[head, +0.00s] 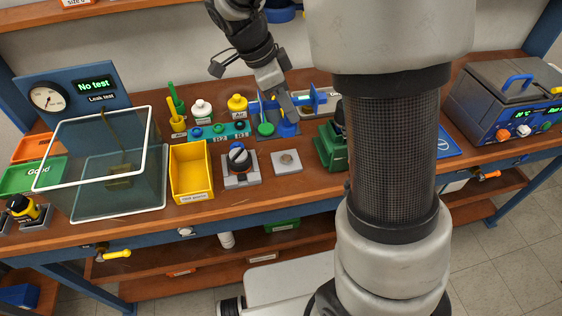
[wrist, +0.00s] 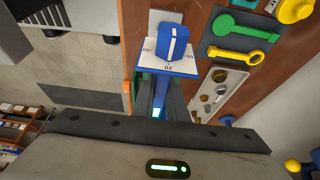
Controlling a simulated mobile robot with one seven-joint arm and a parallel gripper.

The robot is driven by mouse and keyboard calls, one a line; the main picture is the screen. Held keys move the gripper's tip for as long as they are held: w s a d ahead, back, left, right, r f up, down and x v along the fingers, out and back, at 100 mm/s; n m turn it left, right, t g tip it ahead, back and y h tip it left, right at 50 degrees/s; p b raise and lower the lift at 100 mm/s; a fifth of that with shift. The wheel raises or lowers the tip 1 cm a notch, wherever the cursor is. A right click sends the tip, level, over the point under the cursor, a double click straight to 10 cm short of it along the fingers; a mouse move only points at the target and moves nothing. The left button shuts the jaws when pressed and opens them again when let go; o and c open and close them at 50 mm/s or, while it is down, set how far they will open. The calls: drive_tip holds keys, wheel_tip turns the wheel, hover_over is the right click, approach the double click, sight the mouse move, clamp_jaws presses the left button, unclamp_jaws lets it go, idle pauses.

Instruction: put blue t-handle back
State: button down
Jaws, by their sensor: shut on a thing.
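My gripper (head: 287,108) is low over the middle back of the bench in the head view. In the wrist view my gripper (wrist: 156,95) is shut on a narrow blue piece, seemingly the blue t-handle (wrist: 165,88), mostly hidden between the fingers. Just beyond the fingertips, in the wrist view, is a blue knob (wrist: 173,44) with a white pointer line on a white dial plate (wrist: 168,66) with numbers. I cannot tell whether the held piece touches the plate. A blue block (head: 286,129) shows below the fingers in the head view.
A dark board (wrist: 225,45) with green and yellow tools lies beside the dial, and a pale tray of fittings (wrist: 218,94) is near. Several bottles, a yellow bin (head: 191,172), a knob unit (head: 239,162) and a clear box (head: 120,195) stand left. A green block (head: 330,147) stands right.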

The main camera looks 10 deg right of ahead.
wheel_tip(320, 180, down, 10)
drive_tip(key=shift+r, duration=0.25)
drive_tip(key=shift+f, duration=0.1)
drive_tip(key=shift+f+b, duration=0.3)
drive_tip(key=shift+b, duration=0.35)
drive_tip(key=c, duration=1.8)
unclamp_jaws()
drive_tip(key=shift+r, duration=0.1)
drive_tip(key=shift+o, duration=0.2)
